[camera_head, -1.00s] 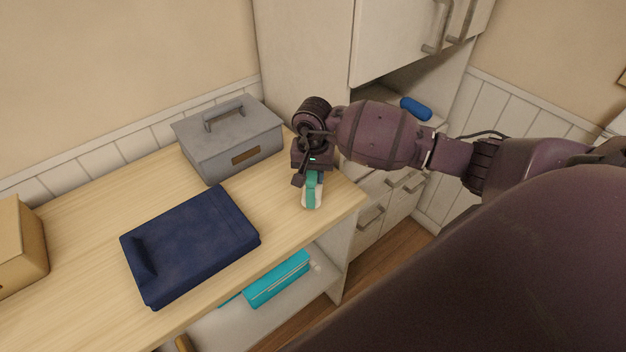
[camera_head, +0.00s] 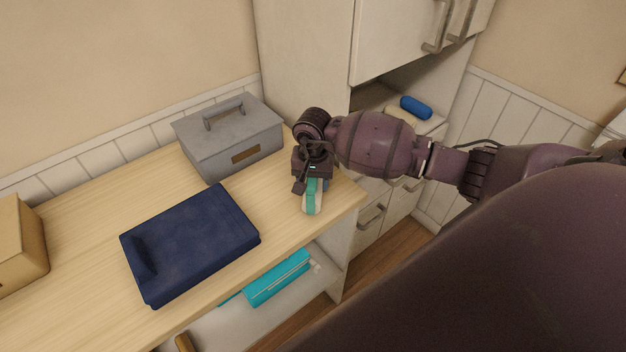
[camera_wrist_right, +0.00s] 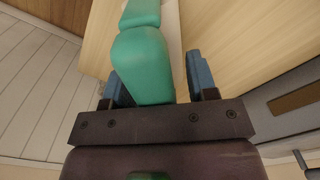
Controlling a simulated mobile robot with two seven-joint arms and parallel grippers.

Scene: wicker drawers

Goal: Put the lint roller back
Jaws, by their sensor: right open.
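The lint roller (camera_head: 312,201), with a teal handle and a whitish part, is at the right end of the wooden tabletop. My right gripper (camera_head: 313,181) is over it and hides part of it. In the right wrist view the teal handle of the lint roller (camera_wrist_right: 143,65) lies between the two blue fingers of my right gripper (camera_wrist_right: 160,82). The fingers are open, with a visible gap on the right side of the handle. My left gripper is not in view.
A grey lidded box (camera_head: 231,143) stands behind on the tabletop (camera_head: 80,210). A dark blue folded item (camera_head: 190,245) lies at the middle, a tan box (camera_head: 18,245) at the left. A teal case (camera_head: 278,279) is on the lower shelf. A blue object (camera_head: 416,107) sits by the cabinet.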

